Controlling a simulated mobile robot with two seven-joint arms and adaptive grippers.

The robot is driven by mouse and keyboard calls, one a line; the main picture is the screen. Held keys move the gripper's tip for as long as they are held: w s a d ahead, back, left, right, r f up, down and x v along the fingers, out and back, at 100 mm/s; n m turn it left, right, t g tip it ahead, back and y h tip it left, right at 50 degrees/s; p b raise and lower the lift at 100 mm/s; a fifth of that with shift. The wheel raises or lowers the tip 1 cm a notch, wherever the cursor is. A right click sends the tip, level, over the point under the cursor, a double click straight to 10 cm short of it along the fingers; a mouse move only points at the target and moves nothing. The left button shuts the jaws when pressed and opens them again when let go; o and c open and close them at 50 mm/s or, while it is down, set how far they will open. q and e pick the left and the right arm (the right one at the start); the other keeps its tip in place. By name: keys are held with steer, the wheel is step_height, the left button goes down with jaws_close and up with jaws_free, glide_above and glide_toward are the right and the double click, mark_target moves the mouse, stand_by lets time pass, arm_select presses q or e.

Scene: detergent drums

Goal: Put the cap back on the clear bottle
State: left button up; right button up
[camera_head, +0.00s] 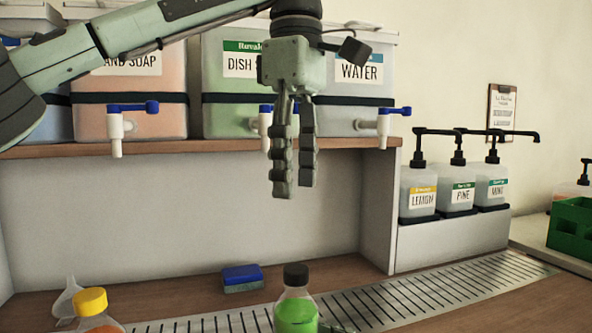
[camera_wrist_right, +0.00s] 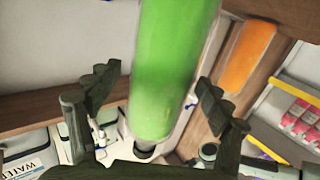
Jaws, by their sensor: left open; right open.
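A clear bottle of green liquid (camera_head: 296,314) stands upright at the bottom edge of the head view, its base cut off. A black cap (camera_head: 295,274) sits on its top. My left gripper (camera_head: 295,187) hangs above it, fingers down, open and empty, well clear of the cap. In the right wrist view the green bottle (camera_wrist_right: 170,65) fills the middle, with the dark cap (camera_wrist_right: 143,148) at its lower end. My right gripper (camera_wrist_right: 157,83) is open with a finger on either side of the bottle; contact cannot be told.
A yellow-capped orange bottle (camera_head: 91,304) and a clear funnel (camera_head: 68,299) stand at left. A blue sponge (camera_head: 242,277) lies behind the green bottle. A slotted drain (camera_head: 430,293) runs to the right. Drums with taps (camera_head: 384,122) line the shelf above; pump bottles (camera_head: 456,187) stand at right.

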steer(key=shift+s+d, duration=0.1)
steer(key=v, duration=0.5)
steer(key=shift+s+d+f, duration=0.1)
steer(key=shift+d+f, duration=0.05)
steer(key=shift+d, duration=0.1)
steer(key=v, duration=0.6)
steer(key=shift+s, duration=0.15)
